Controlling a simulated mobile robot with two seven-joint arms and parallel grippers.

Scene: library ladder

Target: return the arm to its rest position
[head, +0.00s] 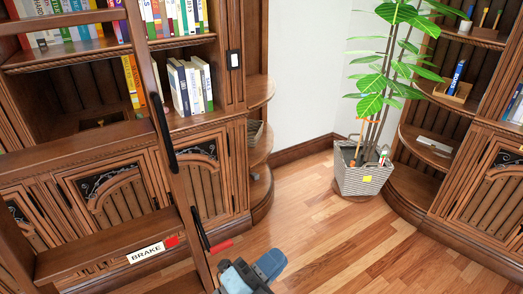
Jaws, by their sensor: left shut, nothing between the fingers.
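My left gripper (268,264) shows at the bottom centre of the head view, grey with blue parts. It is shut and empty, and most of its arm is out of the frame. It is over the wooden floor, just below and right of a red-tipped lever (221,246) on the ladder, with a small gap between them in the picture. The wooden ladder (170,165) leans at the left, with a black handle on its rail. Its low step carries a white "BRAKE" label (146,252) with a red end. My right gripper is not in view.
A carved wooden bookcase (216,115) with books stands behind the ladder. Another bookcase (480,140) with curved shelves stands at the right.

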